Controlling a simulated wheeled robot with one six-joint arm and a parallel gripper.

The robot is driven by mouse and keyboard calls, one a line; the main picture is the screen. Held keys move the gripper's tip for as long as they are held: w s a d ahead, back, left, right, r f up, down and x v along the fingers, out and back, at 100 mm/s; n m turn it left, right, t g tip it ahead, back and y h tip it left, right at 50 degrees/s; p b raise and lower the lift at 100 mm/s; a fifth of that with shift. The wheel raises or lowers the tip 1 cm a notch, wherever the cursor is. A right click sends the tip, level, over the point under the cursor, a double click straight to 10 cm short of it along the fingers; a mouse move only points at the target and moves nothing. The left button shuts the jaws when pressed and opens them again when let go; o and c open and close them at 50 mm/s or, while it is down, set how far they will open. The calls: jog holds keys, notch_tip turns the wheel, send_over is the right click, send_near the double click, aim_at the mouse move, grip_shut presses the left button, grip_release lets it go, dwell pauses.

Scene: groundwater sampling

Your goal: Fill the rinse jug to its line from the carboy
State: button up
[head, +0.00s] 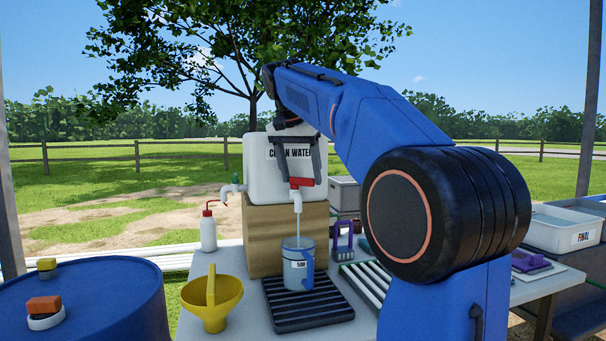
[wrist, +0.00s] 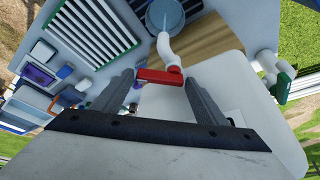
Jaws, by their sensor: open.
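The white carboy (head: 258,178), marked CLEAN WATER, stands on a wooden block (head: 270,235). Its tap has a red handle (head: 300,183), also in the wrist view (wrist: 158,76), and a white spout (head: 297,200). A thin stream runs from the spout into the rinse jug (head: 298,270), a bluish see-through vessel labelled 500, upright under the spout. I cannot tell the water level against its line. My gripper (head: 298,181) is open, its fingers on either side of the red handle in the wrist view (wrist: 160,78). It holds nothing.
The jug stands on a black slatted tray (head: 305,312). A yellow funnel (head: 212,303) and a red-capped wash bottle (head: 208,230) stand to the left. A green-handled tap (head: 234,186) sits at the carboy's left side. A slatted rack (head: 372,288) lies to the right.

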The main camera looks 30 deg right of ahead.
jog(key=c, duration=0.8)
jog(key=shift+o, duration=0.2)
jog(key=shift+d+n, duration=0.1)
jog(key=shift+n, duration=0.2)
jog(key=n, duration=0.1)
jog(key=n+t+y, duration=0.1)
jog(key=n, duration=0.1)
jog(key=shift+w+d, duration=0.15)
jog(key=shift+d, duration=0.2)
jog(key=shift+w+d+n+t+y, duration=0.15)
jog(key=shift+n+y, duration=0.25)
jog(key=shift+n, duration=0.7)
jog(key=shift+w+d+n+t+y, duration=0.15)
jog(key=shift+n+t+y, duration=0.2)
jog(key=shift+n, duration=0.75)
jog(key=shift+a, duration=0.1)
jog(key=o, duration=0.8)
jog(key=shift+c, duration=0.2)
